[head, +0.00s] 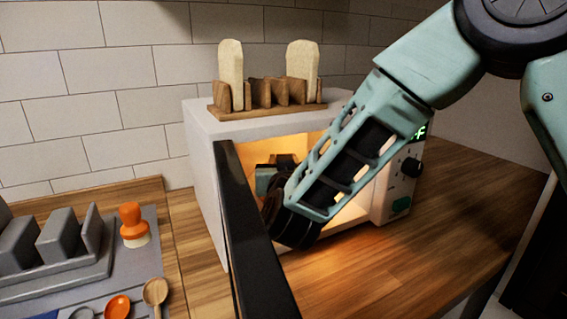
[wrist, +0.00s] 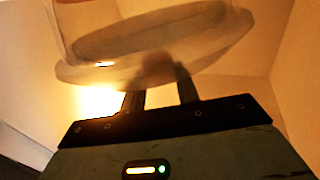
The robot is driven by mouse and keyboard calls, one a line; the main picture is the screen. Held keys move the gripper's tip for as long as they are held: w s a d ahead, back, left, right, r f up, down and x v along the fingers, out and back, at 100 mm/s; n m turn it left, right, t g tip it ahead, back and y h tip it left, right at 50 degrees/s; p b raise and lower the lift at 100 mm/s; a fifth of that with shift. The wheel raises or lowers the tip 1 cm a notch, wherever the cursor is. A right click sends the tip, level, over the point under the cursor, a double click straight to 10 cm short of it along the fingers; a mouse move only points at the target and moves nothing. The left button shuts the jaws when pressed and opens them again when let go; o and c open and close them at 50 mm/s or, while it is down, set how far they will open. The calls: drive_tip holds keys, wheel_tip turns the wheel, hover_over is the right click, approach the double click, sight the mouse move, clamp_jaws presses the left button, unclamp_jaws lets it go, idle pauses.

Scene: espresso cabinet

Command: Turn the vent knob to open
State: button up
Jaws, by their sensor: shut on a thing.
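The lit white appliance (head: 206,190) stands open on the counter, and my gripper reaches into its chamber; its fingers are largely hidden in the head view. In the wrist view a pale, cloudy, round cover (wrist: 90,75) fills the upper part. A blurred brownish knob (wrist: 155,67), apparently the vent knob, sits at the cover between the fingertips. My gripper (wrist: 160,85) is shut on it. The knob's setting cannot be read.
The black-edged door (head: 246,220) stands open at the left of my arm. A wooden rack (head: 265,107) with bread slices tops the appliance. Utensils lie on a grey mat (head: 143,265). The right counter is clear.

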idle(0.8)
drive_tip(key=o, duration=1)
drive_tip(key=shift+s, duration=0.1)
drive_tip(key=s+b, duration=0.1)
drive_tip(key=s, duration=1.1)
drive_tip(key=shift+a+b, duration=0.15)
drive_tip(key=shift+b, duration=0.2)
